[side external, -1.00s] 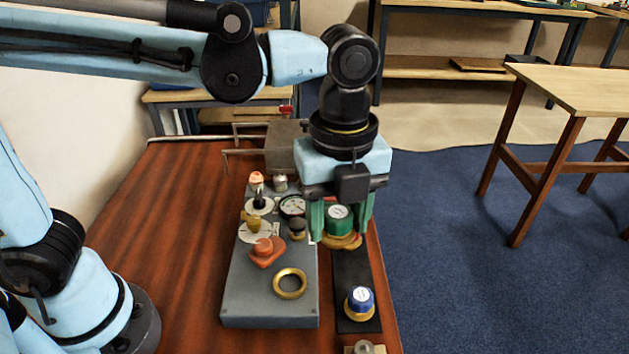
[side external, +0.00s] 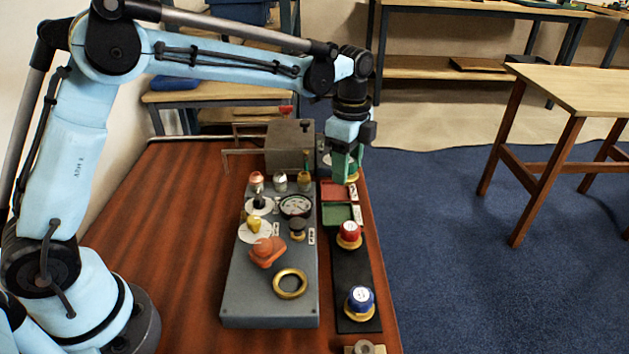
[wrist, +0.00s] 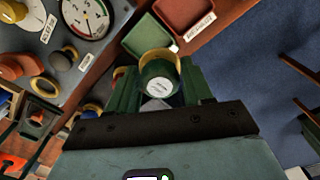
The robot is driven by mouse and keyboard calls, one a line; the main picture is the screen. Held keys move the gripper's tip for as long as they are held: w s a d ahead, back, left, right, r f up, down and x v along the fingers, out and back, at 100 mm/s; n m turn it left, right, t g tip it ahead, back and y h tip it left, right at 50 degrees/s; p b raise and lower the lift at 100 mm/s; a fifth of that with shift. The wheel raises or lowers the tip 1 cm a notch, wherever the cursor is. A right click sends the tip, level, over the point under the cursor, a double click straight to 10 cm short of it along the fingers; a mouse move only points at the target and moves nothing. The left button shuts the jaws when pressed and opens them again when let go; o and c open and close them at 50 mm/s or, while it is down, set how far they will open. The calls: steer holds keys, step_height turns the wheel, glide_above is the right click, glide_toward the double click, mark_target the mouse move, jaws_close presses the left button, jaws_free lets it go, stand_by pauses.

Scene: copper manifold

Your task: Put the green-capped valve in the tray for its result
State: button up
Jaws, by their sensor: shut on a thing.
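My gripper (side external: 346,172) is shut on the green-capped valve (wrist: 160,78), held in the air at the far end of the trays. The valve has a green cap with a white label and a brass-coloured rim; in the side external view the fingers mostly hide it. The red tray (side external: 337,193) lies just on the near side of the gripper, with the green tray (side external: 337,214) nearer the camera. Both trays look empty and carry white labels too small to read. In the wrist view the green tray (wrist: 135,42) and red tray (wrist: 178,10) show beyond the valve.
A red-capped valve (side external: 349,232) and a blue-capped valve (side external: 360,300) stand on a black mat (side external: 354,268). The grey panel (side external: 262,300) left of the trays carries a white gauge (side external: 296,206), knobs and a brass ring (side external: 290,283). A grey box (side external: 290,140) stands behind it.

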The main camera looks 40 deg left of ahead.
steer(key=w+a+f, duration=0.2)
steer(key=a, duration=0.1)
steer(key=w+a+f, duration=0.1)
steer(key=a, duration=0.1)
steer(key=shift+w+a+f, duration=0.15)
steer(key=shift+w+f, duration=0.05)
steer(key=shift+f, duration=2.2)
steer(key=shift+f, duration=0.15)
steer(key=o, duration=1.2)
